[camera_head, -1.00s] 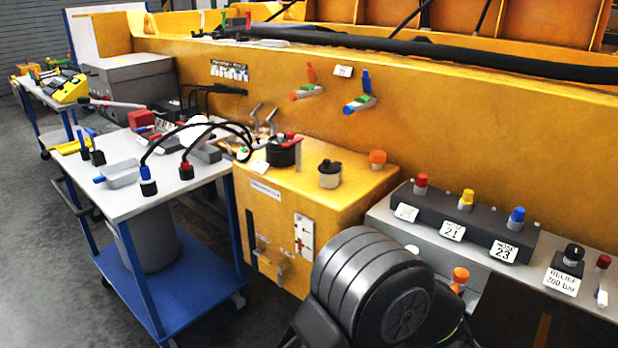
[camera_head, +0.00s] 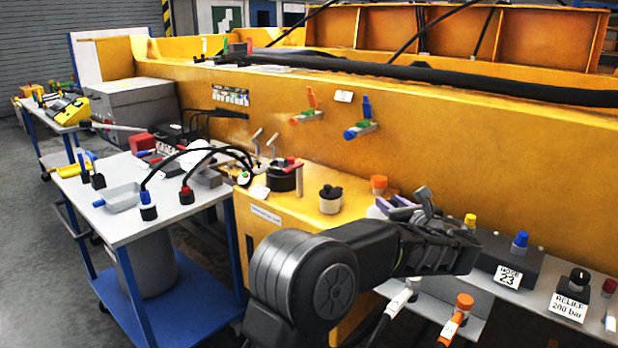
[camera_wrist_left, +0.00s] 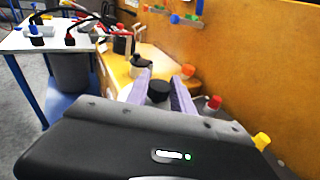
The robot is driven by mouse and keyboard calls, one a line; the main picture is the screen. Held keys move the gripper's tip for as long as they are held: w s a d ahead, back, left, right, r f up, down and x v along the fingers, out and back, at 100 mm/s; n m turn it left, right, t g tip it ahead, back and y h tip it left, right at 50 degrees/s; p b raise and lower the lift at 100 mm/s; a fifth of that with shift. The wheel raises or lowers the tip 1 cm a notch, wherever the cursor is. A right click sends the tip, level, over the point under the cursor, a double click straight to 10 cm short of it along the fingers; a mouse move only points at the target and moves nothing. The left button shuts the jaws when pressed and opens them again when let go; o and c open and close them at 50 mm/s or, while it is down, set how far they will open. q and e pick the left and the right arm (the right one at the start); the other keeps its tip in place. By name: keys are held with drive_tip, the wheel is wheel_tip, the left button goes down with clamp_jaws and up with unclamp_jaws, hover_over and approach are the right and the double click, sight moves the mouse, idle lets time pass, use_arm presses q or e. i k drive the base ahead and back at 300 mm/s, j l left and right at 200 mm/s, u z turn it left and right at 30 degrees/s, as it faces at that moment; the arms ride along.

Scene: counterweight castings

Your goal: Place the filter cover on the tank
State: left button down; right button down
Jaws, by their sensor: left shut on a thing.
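The yellow tank (camera_head: 310,222) stands in the middle, against the long yellow frame. On its top are a black round fitting with a red handle (camera_head: 283,178), a black-capped fitting (camera_head: 330,197) and an orange cap (camera_head: 378,184). My left gripper (camera_head: 402,208) is right of the tank, over the grey valve bench. In the left wrist view its purple fingers (camera_wrist_left: 161,80) are shut on a black round piece, seemingly the filter cover (camera_wrist_left: 159,92). In the head view the gripper mostly hides this piece. My right gripper is not in view.
A white-topped blue cart (camera_head: 130,215) with hoses and a grey tray stands left of the tank. A dark valve block (camera_head: 505,262) with coloured knobs lies right, partly behind my arm. Valve levers (camera_head: 308,112) stick out from the frame wall.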

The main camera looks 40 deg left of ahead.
sight(327, 180)
drive_tip(key=i+j, duration=0.2)
drive_tip(key=j, duration=0.2)
drive_tip(key=i+j, duration=0.2)
drive_tip(key=j, duration=0.2)
drive_tip(key=i+j, duration=0.2)
drive_tip(key=j, duration=0.2)
drive_tip(key=i+j, duration=0.2)
drive_tip(key=j, duration=0.2)
drive_tip(key=u, duration=0.05)
